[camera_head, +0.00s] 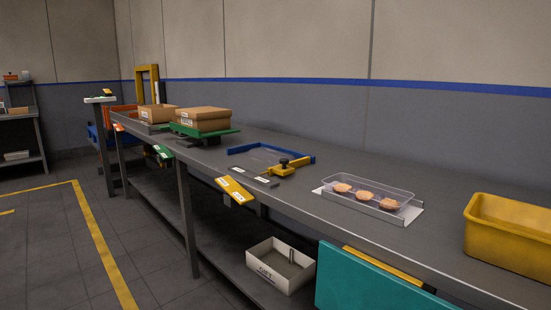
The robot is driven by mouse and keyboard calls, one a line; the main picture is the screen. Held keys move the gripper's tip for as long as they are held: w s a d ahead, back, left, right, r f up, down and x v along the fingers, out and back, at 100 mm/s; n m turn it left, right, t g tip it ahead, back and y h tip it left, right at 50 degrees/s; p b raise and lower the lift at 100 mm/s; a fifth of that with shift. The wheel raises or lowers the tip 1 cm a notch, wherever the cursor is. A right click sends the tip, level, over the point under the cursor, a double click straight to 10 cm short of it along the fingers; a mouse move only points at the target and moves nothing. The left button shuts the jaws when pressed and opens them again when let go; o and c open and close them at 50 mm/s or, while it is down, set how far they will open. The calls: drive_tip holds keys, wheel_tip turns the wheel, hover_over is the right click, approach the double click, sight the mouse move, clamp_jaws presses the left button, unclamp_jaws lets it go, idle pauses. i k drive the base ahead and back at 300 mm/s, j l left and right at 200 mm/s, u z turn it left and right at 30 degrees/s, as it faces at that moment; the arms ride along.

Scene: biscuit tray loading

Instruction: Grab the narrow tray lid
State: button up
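I cannot pick out the narrow tray lid for certain. A blue corner frame (262,146) lies on the workbench, with faint pale lines inside it that may be a clear flat piece. A clear narrow tray (345,200) holding three round biscuits (365,195) stands on a white plate (411,217) to the right of the frame. No lid can be made out on the tray. My gripper is not in view.
A yellow toggle clamp (290,166) and grey bar (253,176) sit beside the frame. A yellow bin (510,232) stands at right; cardboard boxes (203,119) stand further left. A teal panel (370,284) is at the bench front. The workbench (400,165) is bare behind the tray.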

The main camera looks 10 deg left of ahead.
sight(271, 157)
drive_tip(key=i+j+z, duration=0.2)
drive_tip(key=j, duration=0.35)
drive_tip(key=j+z, duration=0.2)
drive_tip(key=j, duration=0.4)
drive_tip(key=i+j+z, duration=0.2)
drive_tip(key=j, duration=0.4)
drive_tip(key=k, duration=0.05)
